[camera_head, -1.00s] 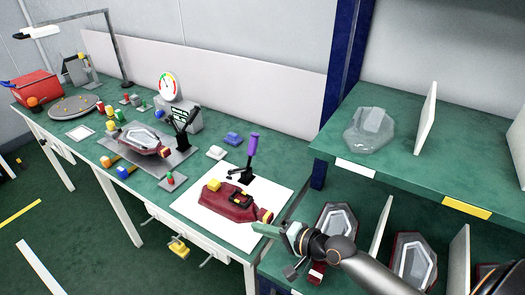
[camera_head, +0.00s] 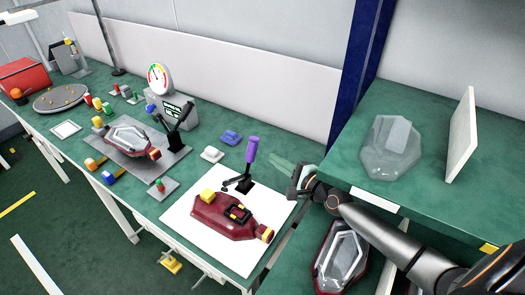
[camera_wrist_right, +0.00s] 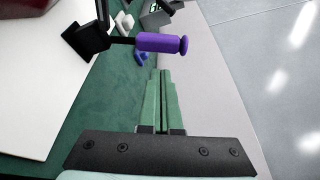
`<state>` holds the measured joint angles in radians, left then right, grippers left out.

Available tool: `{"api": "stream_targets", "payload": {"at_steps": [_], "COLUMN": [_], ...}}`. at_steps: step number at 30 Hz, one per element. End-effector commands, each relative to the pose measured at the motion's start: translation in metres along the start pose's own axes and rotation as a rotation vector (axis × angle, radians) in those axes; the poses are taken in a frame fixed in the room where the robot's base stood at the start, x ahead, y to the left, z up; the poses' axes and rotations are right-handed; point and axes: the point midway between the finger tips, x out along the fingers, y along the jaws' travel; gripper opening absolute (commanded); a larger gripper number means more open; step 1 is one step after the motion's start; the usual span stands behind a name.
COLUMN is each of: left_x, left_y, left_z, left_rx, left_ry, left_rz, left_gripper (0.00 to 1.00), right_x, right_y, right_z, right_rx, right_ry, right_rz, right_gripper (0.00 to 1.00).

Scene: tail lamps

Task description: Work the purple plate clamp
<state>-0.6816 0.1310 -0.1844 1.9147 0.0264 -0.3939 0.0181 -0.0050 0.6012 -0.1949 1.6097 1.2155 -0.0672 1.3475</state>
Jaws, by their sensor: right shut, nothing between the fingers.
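The plate clamp has an upright purple handle (camera_head: 252,149) on a black base and lever (camera_head: 240,184), standing at the back edge of a white plate (camera_head: 187,228). A dark red lamp housing (camera_head: 222,216) with a yellow block and a black part on top lies on that plate. My right gripper (camera_head: 278,165) is shut and empty, to the right of the purple handle and apart from it. In the right wrist view the green fingers (camera_wrist_right: 162,82) are closed together, and the purple handle (camera_wrist_right: 160,42) lies just beyond their tips. My left gripper is not in view.
A shelf (camera_head: 440,160) with a clear lens (camera_head: 390,147) stands to the right, close to my right arm. Another fixture (camera_head: 140,150) stands further left.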

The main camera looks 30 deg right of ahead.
Motion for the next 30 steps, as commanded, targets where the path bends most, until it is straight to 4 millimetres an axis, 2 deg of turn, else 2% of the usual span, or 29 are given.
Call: {"api": "stream_targets", "payload": {"at_steps": [6,12,18,30], "left_x": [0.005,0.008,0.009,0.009], "left_y": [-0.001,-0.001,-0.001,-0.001], "left_z": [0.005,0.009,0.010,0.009], "left_rx": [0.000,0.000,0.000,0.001], "left_ry": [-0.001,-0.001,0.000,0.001], "left_rz": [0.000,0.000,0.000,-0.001], "left_gripper": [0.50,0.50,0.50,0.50], "right_x": [0.036,0.057,0.066,0.065], "right_y": [0.000,0.001,0.001,0.001], "right_z": [0.000,0.000,0.000,0.003], "right_rx": [-0.001,-0.002,-0.002,-0.029], "right_ry": [0.000,-0.001,0.000,-0.001], "right_rz": [-0.002,0.000,0.000,-0.009], "right_gripper": [0.00,0.00,0.00,0.00]}}
